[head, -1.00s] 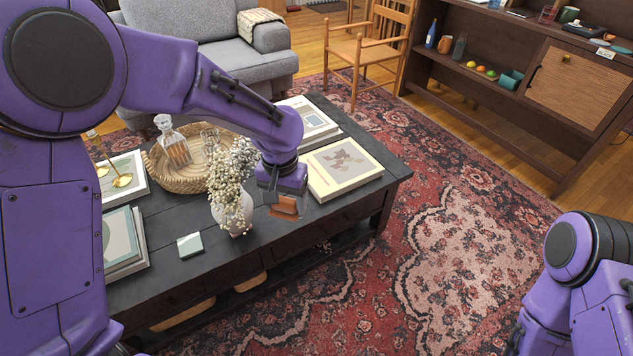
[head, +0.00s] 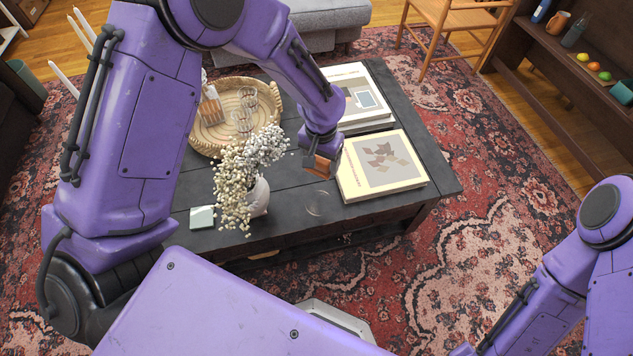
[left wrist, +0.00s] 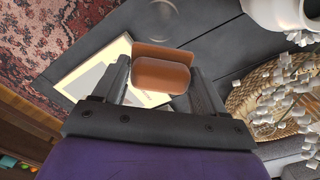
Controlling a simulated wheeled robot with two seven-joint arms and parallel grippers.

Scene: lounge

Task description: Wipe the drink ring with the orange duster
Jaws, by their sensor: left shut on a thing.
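The orange duster (head: 318,167) is held in my left gripper (head: 324,158), over the dark coffee table (head: 285,228) just left of the cream book. In the left wrist view the duster (left wrist: 162,75) sits between the two fingers of my left gripper (left wrist: 163,88). The drink ring (head: 317,210) is a faint pale mark on the table, in front of the duster and near the table's front edge. It also shows faintly in the left wrist view (left wrist: 153,24), apart from the duster. My right arm shows at the lower right; its gripper is out of view.
A white vase (head: 259,198) of flowers stands close left of the ring. A cream book (head: 382,165) lies to the right, with more books (head: 358,98) behind. A woven tray (head: 207,145) with glassware is behind left. A pale green coaster (head: 202,217) lies left of the vase.

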